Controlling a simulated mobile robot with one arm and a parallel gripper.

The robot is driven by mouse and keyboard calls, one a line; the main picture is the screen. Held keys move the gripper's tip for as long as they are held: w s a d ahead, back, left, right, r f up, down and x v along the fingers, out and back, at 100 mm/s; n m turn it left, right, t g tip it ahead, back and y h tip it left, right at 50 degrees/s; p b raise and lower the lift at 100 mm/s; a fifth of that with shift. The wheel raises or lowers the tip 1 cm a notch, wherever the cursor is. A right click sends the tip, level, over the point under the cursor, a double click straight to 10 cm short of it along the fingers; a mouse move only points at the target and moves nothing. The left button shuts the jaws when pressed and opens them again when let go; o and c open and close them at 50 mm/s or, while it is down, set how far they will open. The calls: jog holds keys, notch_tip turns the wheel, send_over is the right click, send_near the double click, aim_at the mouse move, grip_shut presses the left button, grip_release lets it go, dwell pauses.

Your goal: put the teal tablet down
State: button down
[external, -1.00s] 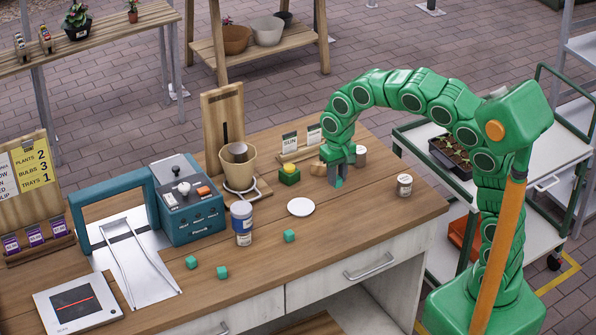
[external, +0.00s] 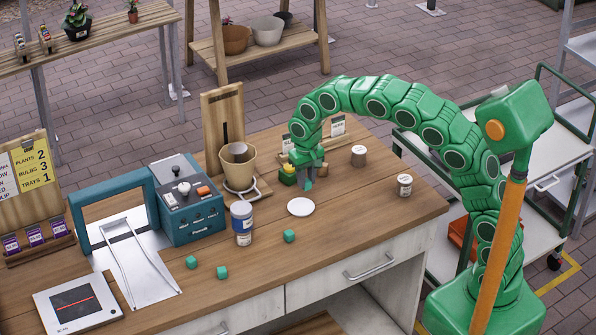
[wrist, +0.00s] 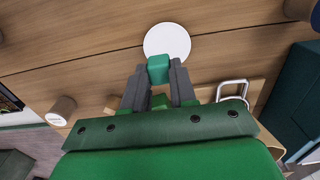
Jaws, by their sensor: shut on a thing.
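I cannot tell whether the tablet touches the bench.
Two small jars (external: 358,156) (external: 404,186) stand to the right. The front right bench top is clear.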

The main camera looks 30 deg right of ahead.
jog(key=shift+w+a+f, duration=0.25)
jog(key=shift+w+f, duration=0.3)
jog(key=shift+f, duration=0.15)
jog(key=shift+w+a+f, duration=0.25)
jog(key=shift+w+f, duration=0.25)
jog(key=shift+f, duration=0.2)
jog(key=shift+w+a+f, duration=0.25)
jog(key=shift+w+f, duration=0.3)
jog(key=shift+f, duration=1.75)
jog(key=c, duration=0.9)
grip_release()
jog(key=shift+f, duration=0.1)
notch_tip(320, 180, up, 12)
